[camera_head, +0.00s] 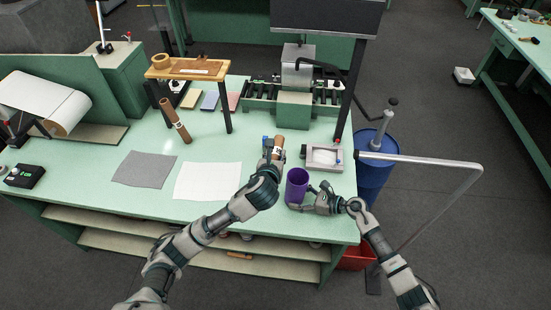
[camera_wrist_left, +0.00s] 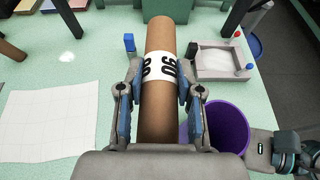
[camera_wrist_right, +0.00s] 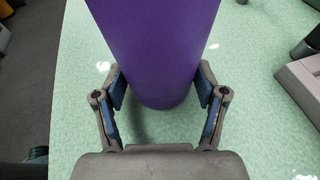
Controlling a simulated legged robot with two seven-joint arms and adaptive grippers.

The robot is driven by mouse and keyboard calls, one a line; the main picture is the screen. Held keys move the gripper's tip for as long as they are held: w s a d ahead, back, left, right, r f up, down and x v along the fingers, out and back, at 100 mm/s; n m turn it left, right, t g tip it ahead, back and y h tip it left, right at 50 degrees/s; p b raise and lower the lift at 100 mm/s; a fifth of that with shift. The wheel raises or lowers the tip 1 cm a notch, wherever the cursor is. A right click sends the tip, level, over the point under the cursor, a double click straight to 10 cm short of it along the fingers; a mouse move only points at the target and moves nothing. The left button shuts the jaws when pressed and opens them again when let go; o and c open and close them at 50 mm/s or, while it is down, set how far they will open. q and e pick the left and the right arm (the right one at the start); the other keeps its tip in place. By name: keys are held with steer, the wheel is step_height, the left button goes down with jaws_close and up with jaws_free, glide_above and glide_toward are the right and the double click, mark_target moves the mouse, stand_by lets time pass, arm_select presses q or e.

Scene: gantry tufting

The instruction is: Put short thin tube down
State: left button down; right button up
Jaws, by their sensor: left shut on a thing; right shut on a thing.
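A brown tube (camera_head: 279,147) with a white label and black digits is between the fingers of my left gripper (camera_head: 272,157), which is shut on it. In the left wrist view the tube (camera_wrist_left: 160,120) runs away from me between the blue pads; I cannot tell whether its far end touches the table. My right gripper (camera_head: 306,198) is shut on a purple open-topped tube (camera_head: 297,186) near the table's front edge. The purple tube fills the upper middle of the right wrist view (camera_wrist_right: 158,45) and also shows in the left wrist view (camera_wrist_left: 228,125).
Another brown tube (camera_head: 175,121) with a label stands tilted beside a small wooden stand (camera_head: 188,68). A grey sheet (camera_head: 145,169) and a white sheet (camera_head: 208,181) lie flat. A grey tray (camera_head: 324,158) sits at the table's right, with a blue barrel (camera_head: 372,178) beyond the edge.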

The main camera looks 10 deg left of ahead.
arm_select(q)
steer(key=shift+d, duration=0.2)
stand_by(0.4)
steer(key=shift+w+f+m+h, duration=0.1)
steer(key=shift+f+m+h, duration=0.2)
steer(key=shift+f+m, duration=0.1)
steer(key=f+m+h, duration=0.1)
steer(key=f, duration=0.3)
steer(key=f+m+h, duration=0.1)
steer(key=f+m, duration=0.1)
steer(key=f, duration=0.2)
steer(key=a+f+m, duration=0.1)
steer(key=f+m, duration=0.1)
steer(key=f, duration=0.2)
steer(key=shift+s+f+h, duration=0.25)
steer(key=shift+h, duration=0.15)
steer(key=f, duration=0.4)
steer(key=shift+d+f, duration=0.25)
steer(key=shift+a, duration=0.1)
